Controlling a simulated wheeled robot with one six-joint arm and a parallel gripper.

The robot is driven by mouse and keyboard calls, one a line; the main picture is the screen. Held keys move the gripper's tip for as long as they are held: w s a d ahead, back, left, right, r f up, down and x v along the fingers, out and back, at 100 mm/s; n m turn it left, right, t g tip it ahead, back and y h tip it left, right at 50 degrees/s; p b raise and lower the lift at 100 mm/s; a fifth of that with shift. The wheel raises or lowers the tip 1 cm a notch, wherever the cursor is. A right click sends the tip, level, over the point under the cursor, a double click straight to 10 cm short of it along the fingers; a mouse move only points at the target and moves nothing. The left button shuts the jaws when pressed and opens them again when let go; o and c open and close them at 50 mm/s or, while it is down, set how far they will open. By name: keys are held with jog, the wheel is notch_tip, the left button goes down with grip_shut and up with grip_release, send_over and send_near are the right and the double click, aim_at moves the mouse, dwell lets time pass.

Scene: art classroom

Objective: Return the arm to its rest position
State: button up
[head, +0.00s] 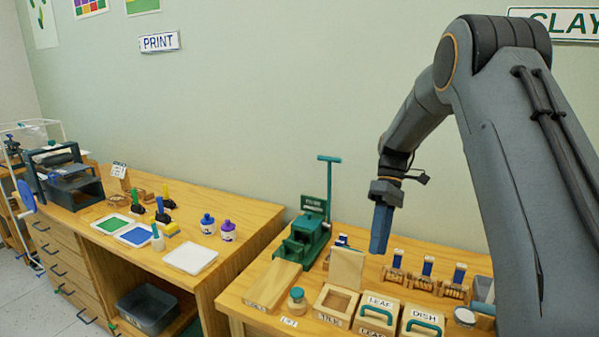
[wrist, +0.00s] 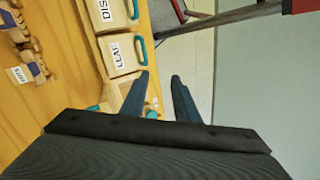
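My arm (head: 520,170) rises at the right of the head view and bends over the clay table. My gripper (head: 380,250) hangs from it, fingers pointing down, above the table's back part. In the wrist view my gripper (wrist: 160,80) shows two dark blue fingers set apart with nothing between them, so it is open and empty. Beyond the fingers, the wrist view shows the table edge, a box labelled LEAF (wrist: 122,55) and the floor. In the head view the fingers overlap each other. No contact with anything on the table is visible.
The clay table holds a green press (head: 303,238), the LEAF box (head: 375,312), the DISH box (head: 422,320) and several blue-handled tools (head: 427,268). The print table (head: 250,225) stands left with inks and trays. The air above both tables is clear.

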jog(key=s+f+m+t+h+b, duration=0.1)
jog(key=s+f+m+t+b, duration=0.2)
jog(key=s, duration=0.7)
jog(key=s+f+m+t+h+b, duration=0.1)
jog(key=s+f+m+t+b, duration=0.2)
jog(key=s+f+m, duration=0.3)
jog(key=s+f+b, duration=0.1)
jog(key=s+f, duration=0.1)
jog(key=s, duration=0.3)
jog(key=shift+s+a+f+m+t+h, duration=0.2)
jog(key=shift+a+f+m+t+h, duration=0.05)
jog(key=shift+a+m+t+h, duration=0.1)
